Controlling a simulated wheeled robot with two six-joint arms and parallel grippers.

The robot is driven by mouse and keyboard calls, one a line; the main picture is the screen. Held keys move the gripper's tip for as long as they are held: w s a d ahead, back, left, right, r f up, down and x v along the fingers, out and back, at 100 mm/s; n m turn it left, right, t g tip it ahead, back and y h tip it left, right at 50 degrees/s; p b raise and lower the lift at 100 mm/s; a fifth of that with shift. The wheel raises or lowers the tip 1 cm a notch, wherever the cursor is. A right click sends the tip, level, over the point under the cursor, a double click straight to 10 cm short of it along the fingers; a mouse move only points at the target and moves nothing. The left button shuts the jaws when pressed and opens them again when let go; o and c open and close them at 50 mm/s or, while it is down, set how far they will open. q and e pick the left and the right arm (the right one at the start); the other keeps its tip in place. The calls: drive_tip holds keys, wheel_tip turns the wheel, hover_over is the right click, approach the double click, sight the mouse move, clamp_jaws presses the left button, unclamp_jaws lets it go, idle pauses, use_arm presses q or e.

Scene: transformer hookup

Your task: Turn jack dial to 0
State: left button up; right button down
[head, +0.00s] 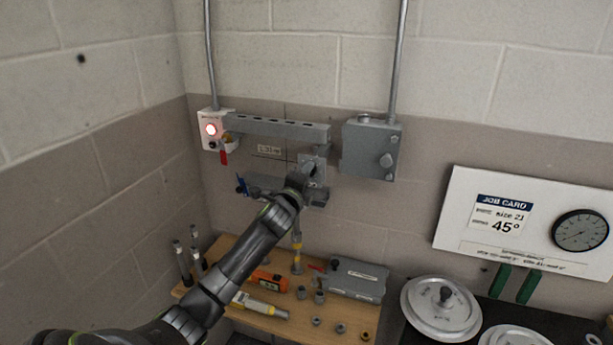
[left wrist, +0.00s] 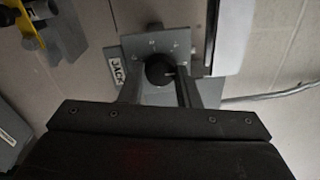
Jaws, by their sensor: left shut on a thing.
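The jack dial is a round black knob (left wrist: 160,70) on a grey plate (left wrist: 127,47). A tilted label reading JACK (left wrist: 117,69) sits at the plate's left edge in the left wrist view. Small marks line the plate above the knob, too small to read. A pale pointer line on the knob points roughly right in that view. My left gripper (left wrist: 160,88) is shut on the knob, one finger on each side. In the head view my left gripper (head: 308,174) is against the grey plate (head: 320,161) on the wall bracket and hides the knob. My right gripper is not in view.
A grey slotted rail (head: 275,127) runs above the plate, between a white box with a lit red lamp (head: 211,129) and a grey wall box (head: 371,150). Below, a wooden shelf (head: 262,321) holds tools, fittings and a grey case (head: 352,279). A job card (head: 505,215) reading 45° is at right.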

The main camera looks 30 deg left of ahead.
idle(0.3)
use_arm(q)
drive_tip(key=o, duration=1)
drive_tip(key=shift+s, duration=0.1)
drive_tip(key=shift+b+v, duration=3)
drive_tip(key=shift+v, duration=5.65)
